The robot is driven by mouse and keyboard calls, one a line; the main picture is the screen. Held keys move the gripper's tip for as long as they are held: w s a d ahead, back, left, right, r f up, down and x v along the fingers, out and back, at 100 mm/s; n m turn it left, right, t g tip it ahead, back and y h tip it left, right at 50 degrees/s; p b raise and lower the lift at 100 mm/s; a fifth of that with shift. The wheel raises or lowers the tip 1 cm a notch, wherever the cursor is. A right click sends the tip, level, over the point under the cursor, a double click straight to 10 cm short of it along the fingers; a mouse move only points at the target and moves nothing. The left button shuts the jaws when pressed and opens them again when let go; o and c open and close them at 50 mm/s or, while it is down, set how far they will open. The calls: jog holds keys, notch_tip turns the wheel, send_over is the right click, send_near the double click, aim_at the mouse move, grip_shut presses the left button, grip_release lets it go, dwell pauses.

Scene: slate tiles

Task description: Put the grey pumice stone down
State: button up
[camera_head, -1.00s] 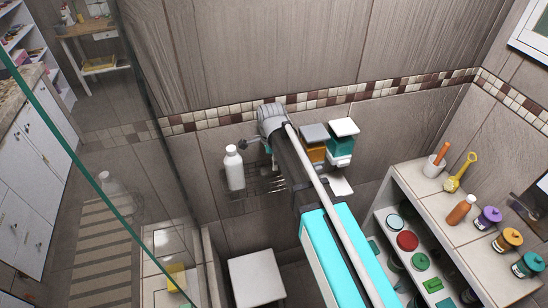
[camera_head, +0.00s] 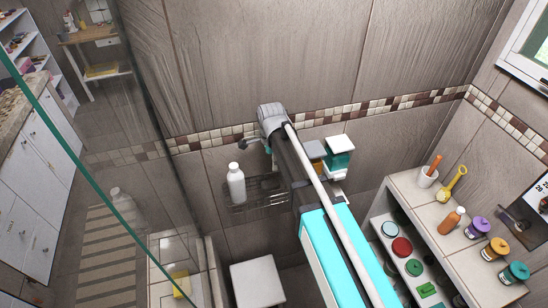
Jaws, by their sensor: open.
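I cannot make out the grey pumice stone in the head view. My arm reaches up from the bottom of the picture towards the tiled wall, and its grey end joint (camera_head: 272,116) is in front of the mosaic band. My gripper cannot be made out; my arm links seem to hide it. A dark wire rack (camera_head: 246,206) is fixed to the wall to the left of my arm. A white bottle (camera_head: 236,182) stands upright at its left part. The rack's right part is behind my arm.
Teal dispenser (camera_head: 340,158) and orange dispenser are on the wall right of my arm. A white stool (camera_head: 257,283) is below the rack. A tiled shelf unit (camera_head: 440,212) at right bears jars, an orange bottle (camera_head: 452,217) and a yellow brush (camera_head: 456,184). A glass panel is at left.

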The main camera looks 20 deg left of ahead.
jog(key=shift+r+p, duration=2.05)
jog(key=shift+r, duration=0.3)
jog(key=shift+d, duration=0.15)
jog(key=s+d+n, duration=0.3)
jog(key=d+n, duration=0.1)
jog(key=d, duration=0.8)
jog(key=s+d+n, duration=0.3)
jog(key=d, duration=0.8)
jog(key=s+d+n, duration=0.3)
jog(key=d+n, duration=0.1)
jog(key=d, duration=0.8)
jog(key=shift+d+n, duration=0.3)
jog(key=shift+d, duration=0.05)
notch_tip(320, 180, down, 23)
jog(key=b, duration=2.3)
jog(key=shift+f, duration=0.15)
jog(key=shift+a, duration=0.1)
